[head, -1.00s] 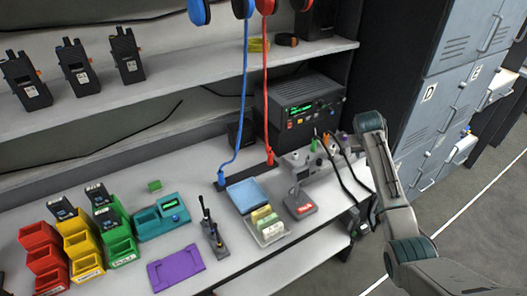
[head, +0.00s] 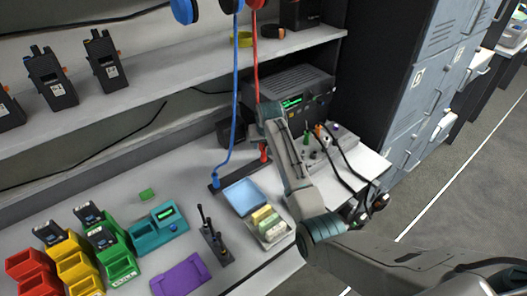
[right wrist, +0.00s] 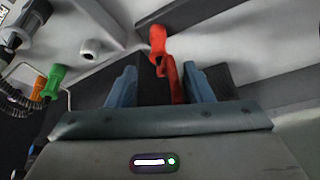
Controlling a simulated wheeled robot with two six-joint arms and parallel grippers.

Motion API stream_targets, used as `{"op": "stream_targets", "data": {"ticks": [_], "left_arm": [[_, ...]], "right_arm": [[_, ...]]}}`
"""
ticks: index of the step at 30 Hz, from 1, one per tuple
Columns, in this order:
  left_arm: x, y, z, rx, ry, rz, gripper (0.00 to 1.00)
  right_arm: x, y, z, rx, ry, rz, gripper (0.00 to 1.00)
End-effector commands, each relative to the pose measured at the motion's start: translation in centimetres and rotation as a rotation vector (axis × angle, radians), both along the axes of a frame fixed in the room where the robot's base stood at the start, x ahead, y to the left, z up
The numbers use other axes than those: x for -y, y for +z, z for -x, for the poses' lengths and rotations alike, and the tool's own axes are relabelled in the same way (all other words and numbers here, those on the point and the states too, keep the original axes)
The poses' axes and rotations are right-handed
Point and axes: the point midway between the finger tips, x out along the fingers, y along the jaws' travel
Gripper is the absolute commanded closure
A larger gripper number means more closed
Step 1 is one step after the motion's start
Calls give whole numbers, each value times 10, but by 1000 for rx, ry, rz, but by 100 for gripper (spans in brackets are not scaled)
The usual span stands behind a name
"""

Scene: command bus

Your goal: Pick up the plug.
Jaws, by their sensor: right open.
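A red plug (head: 263,152) on a red cable stands at the back of the bench in the head view. In the right wrist view the red plug (right wrist: 158,40) shows just beyond the fingertips, in line with the gap between them. My right gripper (right wrist: 160,75) is open, with its two blue fingers apart. A dark block shows between the fingers, beside the red cable. I cannot tell whether anything touches a finger. In the head view my right arm hides most of the gripper. A blue plug (head: 215,181) on a blue cable stands to the left. My left gripper is not in view.
A grey panel (head: 318,165) with green and orange plugs and black cables lies to the right; the green plug (right wrist: 53,80) is left in the wrist view. A box with a green display (head: 300,90) stands behind. A blue-lidded tray (head: 243,196) and coloured bins are in front and left.

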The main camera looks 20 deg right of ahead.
Motion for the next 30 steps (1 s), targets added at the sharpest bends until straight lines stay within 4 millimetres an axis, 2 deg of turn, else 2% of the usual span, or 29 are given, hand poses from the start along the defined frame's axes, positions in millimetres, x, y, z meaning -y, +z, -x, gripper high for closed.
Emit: {"op": "stream_targets", "data": {"ticks": [5,10,15,25,26,30], "left_arm": [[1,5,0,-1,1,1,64],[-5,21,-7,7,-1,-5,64],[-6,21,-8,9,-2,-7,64],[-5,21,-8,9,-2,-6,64],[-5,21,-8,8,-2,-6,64],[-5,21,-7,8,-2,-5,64]], "right_arm": [[1,-10,-3,-1,0,0,53],[6,-33,-6,-4,-1,0,53],[6,-51,-13,0,-1,1,53],[6,-57,-15,2,-1,0,53],[6,-57,-15,2,-1,0,57],[6,-57,-15,2,-1,0,85]]}}
